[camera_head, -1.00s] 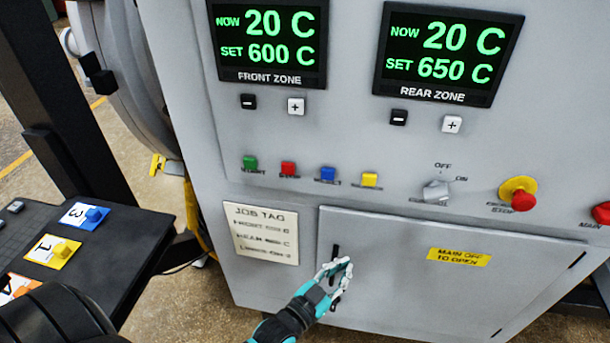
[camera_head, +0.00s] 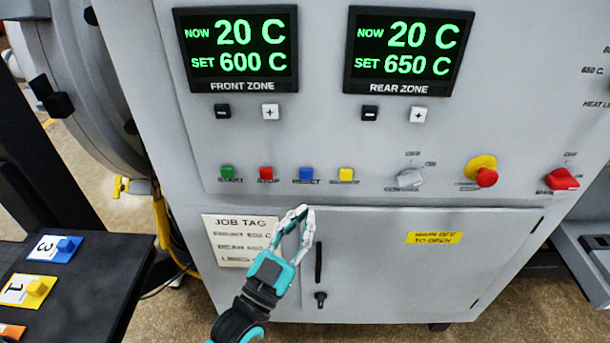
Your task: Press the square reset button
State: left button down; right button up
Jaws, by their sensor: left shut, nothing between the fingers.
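My right gripper is not in view.
A control knob (camera_head: 410,179), a red emergency stop (camera_head: 486,177) and a red main switch (camera_head: 562,179) lie to the right. Below is a cabinet door with a black handle (camera_head: 319,262). A dark table (camera_head: 90,300) with numbered tags stands at the lower left.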

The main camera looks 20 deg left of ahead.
aim_at(306, 174)
pick_arm(q)
jog(key=shift+w, duration=0.15)
jog(key=shift+w+a+b, duration=0.3)
jog(key=shift+w+a, duration=0.1)
jog(key=shift+w, duration=0.95)
jog(key=shift+w+a+b, duration=0.25)
jog(key=shift+w+a, duration=0.2)
jog(key=shift+w, duration=0.95)
jog(key=shift+w+a+b, duration=0.3)
jog(key=shift+w+a, duration=0.1)
jog(key=shift+w, duration=0.95)
jog(key=shift+w, duration=0.1)
jog(key=shift+w+a, duration=0.1)
jog(key=shift+w, duration=0.2)
jog(key=shift+w+a, duration=0.15)
jog(key=shift+w, duration=0.25)
jog(key=shift+s, duration=0.15)
jog(key=shift+s+d+p, duration=0.3)
jog(key=shift+s+p, duration=0.05)
jog(key=shift+s, duration=0.35)
